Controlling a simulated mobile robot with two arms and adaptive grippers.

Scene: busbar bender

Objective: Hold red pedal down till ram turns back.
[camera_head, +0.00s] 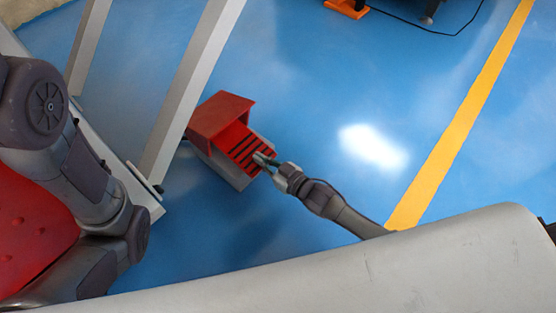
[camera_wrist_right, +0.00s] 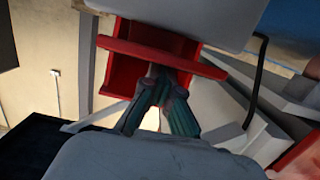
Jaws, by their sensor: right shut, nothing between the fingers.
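The red pedal (camera_head: 245,148) has dark ribs across its top and sits on a grey base under a red hood (camera_head: 220,113) on the blue floor. My right gripper (camera_head: 263,160) is shut with nothing in it. Its tips are at the front right end of the ribbed pedal and appear to touch it. I cannot tell how far the pedal is pressed. In the right wrist view the shut fingers (camera_wrist_right: 162,82) point at the red housing (camera_wrist_right: 125,65), and they hide part of it. My left gripper is out of view. The ram is not visible.
A grey frame leg (camera_head: 190,85) stands just left of the pedal. A yellow floor line (camera_head: 460,115) runs at the right. An orange object (camera_head: 346,8) and a black cable (camera_head: 425,30) lie at the top. The floor right of the pedal is clear.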

